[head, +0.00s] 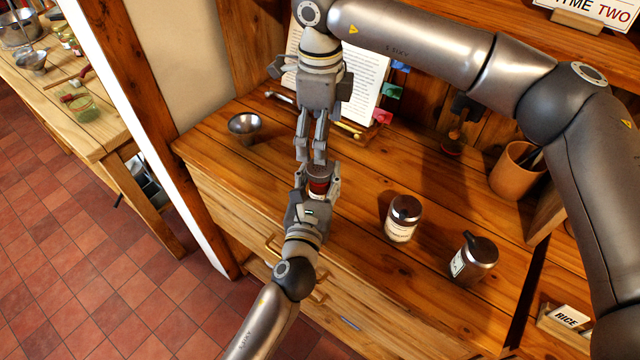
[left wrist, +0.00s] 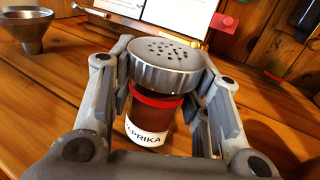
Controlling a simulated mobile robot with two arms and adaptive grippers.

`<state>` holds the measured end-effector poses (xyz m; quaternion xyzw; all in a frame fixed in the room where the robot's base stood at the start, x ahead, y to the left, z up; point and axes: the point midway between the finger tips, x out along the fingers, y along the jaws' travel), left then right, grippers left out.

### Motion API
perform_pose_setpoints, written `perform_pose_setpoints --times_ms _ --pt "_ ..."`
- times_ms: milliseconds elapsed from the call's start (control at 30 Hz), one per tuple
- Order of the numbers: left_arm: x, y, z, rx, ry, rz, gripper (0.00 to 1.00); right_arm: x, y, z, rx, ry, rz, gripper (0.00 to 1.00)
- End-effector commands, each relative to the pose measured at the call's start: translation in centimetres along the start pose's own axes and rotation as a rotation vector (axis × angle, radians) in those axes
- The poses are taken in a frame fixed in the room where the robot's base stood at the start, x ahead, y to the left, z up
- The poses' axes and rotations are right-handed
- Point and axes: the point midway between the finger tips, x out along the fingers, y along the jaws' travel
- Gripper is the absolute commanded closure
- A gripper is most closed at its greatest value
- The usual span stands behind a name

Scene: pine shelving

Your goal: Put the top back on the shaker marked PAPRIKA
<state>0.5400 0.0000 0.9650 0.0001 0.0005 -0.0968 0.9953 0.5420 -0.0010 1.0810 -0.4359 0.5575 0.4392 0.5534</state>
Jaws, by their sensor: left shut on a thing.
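The shaker marked PAPRIKA (left wrist: 150,128) stands between my left gripper's fingers (left wrist: 165,105), which are shut on it. It is glass with red contents and a white label, and it also shows in the head view (head: 318,189). The metal top (left wrist: 165,62), full of small holes, sits over the jar's mouth, with a red band just below it. I cannot tell whether it is fully seated. My right gripper (head: 312,158) points down just above the top in the head view. Its fingers are apart, with nothing seen between them. It does not show in the left wrist view.
A jar with a dark lid (head: 402,220) and another lidded jar (head: 473,260) stand to the right. A propped page (head: 358,85) and a clay pot (head: 516,172) are behind. Bare wood lies between them.

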Motion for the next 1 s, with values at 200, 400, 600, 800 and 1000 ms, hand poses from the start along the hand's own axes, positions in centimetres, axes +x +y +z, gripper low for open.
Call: perform_pose_setpoints --times_ms 200,400,600,800,1000 --pt "0.0 0.0 0.1 0.0 -0.001 0.0 1.0 -5.0 -0.1 0.1 0.0 -0.003 -0.004 0.06" --pt "0.0 0.0 0.1 0.0 -0.001 0.0 1.0 -7.8 0.0 0.1 0.0 -0.001 -0.002 0.06" --pt "0.0 0.0 0.1 0.0 -0.001 0.0 1.0 -8.8 0.0 0.0 0.0 -0.001 0.001 0.06" --pt "0.0 0.0 0.1 0.0 -0.001 0.0 1.0 -8.8 0.0 0.0 0.0 -0.001 0.001 0.06" --pt "0.0 0.0 0.1 0.0 -0.001 0.0 0.33 -8.7 0.0 0.0 0.0 -0.001 0.0 0.06"
